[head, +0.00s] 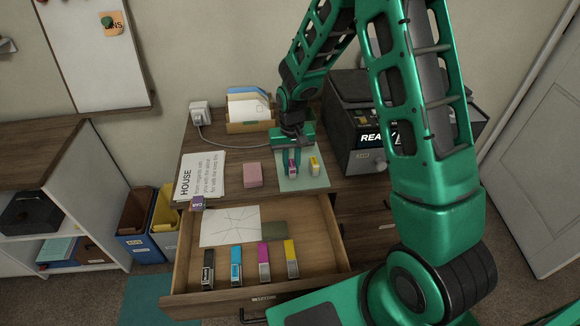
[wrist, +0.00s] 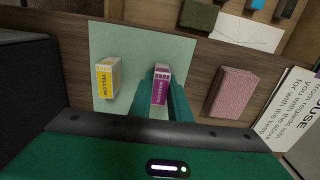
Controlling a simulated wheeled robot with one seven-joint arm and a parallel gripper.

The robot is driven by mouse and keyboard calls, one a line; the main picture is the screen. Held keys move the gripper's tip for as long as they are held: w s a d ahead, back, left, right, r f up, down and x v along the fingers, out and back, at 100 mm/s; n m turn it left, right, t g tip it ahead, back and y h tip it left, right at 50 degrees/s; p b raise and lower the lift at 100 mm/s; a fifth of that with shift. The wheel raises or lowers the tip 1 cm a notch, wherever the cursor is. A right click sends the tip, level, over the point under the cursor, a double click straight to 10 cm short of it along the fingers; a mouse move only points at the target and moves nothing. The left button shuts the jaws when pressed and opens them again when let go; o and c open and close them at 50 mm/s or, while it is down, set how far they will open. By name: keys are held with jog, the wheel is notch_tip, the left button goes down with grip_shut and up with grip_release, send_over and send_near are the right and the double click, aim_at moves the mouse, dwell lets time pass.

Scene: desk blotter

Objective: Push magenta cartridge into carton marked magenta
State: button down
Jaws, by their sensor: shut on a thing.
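My gripper (head: 292,150) is shut on the magenta cartridge (head: 292,166), over the pale green blotter (head: 317,183) on the desk. In the wrist view the magenta cartridge (wrist: 160,86) stands between my two green fingers (wrist: 162,98), its purple label facing the camera. Whether it touches the blotter I cannot tell. A yellow cartridge (head: 314,166) stands beside it, apart from my gripper; its label reads YELLOW in the wrist view (wrist: 106,78). A magenta-marked carton (head: 264,262) lies in the open drawer, between the cyan carton (head: 236,264) and the yellow one (head: 290,259).
The open drawer (head: 255,298) also holds a black carton (head: 208,270), a white sheet (head: 228,227) and a dark green block (head: 273,230). A pink block (head: 253,174) and printed papers (head: 203,176) lie left of the blotter. A dark printer (head: 352,125) stands right.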

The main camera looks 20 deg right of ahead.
aim_at(292, 164)
jog(key=shift+f, duration=0.15)
jog(key=c, duration=1.7)
grip_release()
jog(key=shift+o, duration=0.2)
notch_tip(292, 164, up, 11)
jog(key=shift+f, duration=0.15)
jog(key=shift+s+d+r, duration=0.15)
jog(key=shift+d+r, duration=0.15)
jog(key=shift+d, duration=0.1)
jog(key=s+d+r+m, duration=0.1)
jog(key=s+d+r, duration=0.3)
jog(key=s, duration=0.4)
jog(key=s+d+r+m, duration=0.1)
jog(key=s+d+r, duration=0.3)
jog(key=s+d, duration=0.2)
jog(key=s+d+r+m, duration=0.1)
jog(key=s+d+r, duration=0.3)
jog(key=s, duration=0.7)
jog(key=shift+d+m, duration=0.3)
jog(key=shift+d, duration=0.8)
jog(key=shift+o, duration=0.5)
jog(key=s, duration=0.8)
jog(key=shift+d+m, duration=0.15)
jog(key=shift+m, duration=0.25)
